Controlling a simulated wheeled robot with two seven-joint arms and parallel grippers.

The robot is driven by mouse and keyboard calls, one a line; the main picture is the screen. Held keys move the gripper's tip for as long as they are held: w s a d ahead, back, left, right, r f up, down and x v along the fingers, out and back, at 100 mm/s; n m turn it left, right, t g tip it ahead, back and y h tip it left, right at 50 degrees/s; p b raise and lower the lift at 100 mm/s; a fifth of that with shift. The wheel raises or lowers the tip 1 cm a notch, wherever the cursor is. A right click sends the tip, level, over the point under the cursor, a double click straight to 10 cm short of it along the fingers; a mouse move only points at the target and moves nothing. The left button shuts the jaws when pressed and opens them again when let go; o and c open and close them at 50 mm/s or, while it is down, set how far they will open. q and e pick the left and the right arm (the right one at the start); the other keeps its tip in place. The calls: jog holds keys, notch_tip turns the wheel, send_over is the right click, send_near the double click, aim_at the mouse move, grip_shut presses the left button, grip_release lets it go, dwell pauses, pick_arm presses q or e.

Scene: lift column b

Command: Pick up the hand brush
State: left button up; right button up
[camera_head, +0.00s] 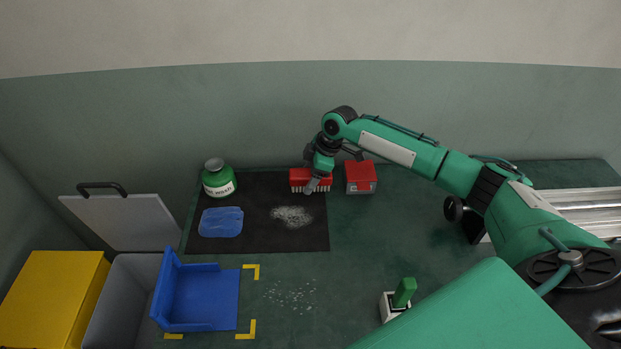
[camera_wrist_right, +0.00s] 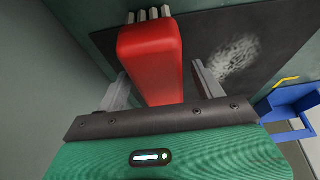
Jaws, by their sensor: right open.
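The hand brush (camera_head: 299,177) is red with pale bristles and lies near the back right of the black mat (camera_head: 262,235). In the right wrist view the red brush (camera_wrist_right: 152,62) lies between the two grey fingers of my right gripper (camera_wrist_right: 160,90). The fingers stand apart on either side of it, with a gap visible. In the head view my right gripper (camera_head: 318,184) is over the right part of the brush and hides some of it. My left gripper is not in view.
A red box (camera_head: 361,178) stands just right of the brush. A green bottle (camera_head: 218,180), a blue cloth (camera_head: 221,222) and white powder (camera_head: 292,216) are on the mat. A blue dustpan (camera_head: 197,296), grey bin (camera_head: 121,300) and yellow box (camera_head: 50,298) stand front left.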

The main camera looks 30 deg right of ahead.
jog(key=shift+w+a+f, duration=0.1)
jog(key=shift+a+f, duration=0.15)
jog(key=shift+f, duration=0.45)
jog(key=shift+f, duration=0.2)
jog(key=c, duration=1.1)
